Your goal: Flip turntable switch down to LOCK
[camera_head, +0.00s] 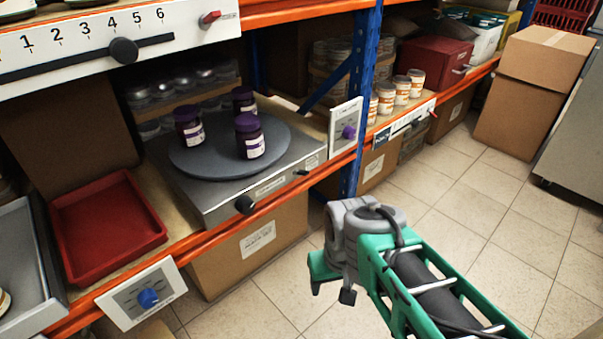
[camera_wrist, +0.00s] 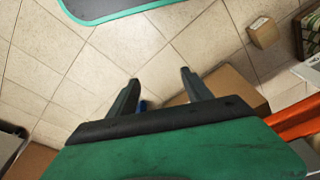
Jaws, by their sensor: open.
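The grey round turntable (camera_head: 204,168) sits on a metal base (camera_head: 200,203) on the shelf, with 3 dark purple jars (camera_head: 250,136) on it. A small black switch lever (camera_head: 302,172) sticks out of the base's front at its right end; its lettering is too small to read. A black round knob (camera_head: 244,204) is on the same front, further left. My gripper (camera_head: 331,288) is in front of and below the shelf edge, apart from the switch. In the wrist view my gripper (camera_wrist: 160,80) has its fingers apart, empty, over the floor; the switch is not visible there.
An orange shelf beam (camera_head: 205,245) runs below the turntable. A panel with a purple knob (camera_head: 348,132) stands right of it by a blue post (camera_head: 365,90). A red tray (camera_head: 105,225) is at left. The tiled floor (camera_head: 470,200) is open.

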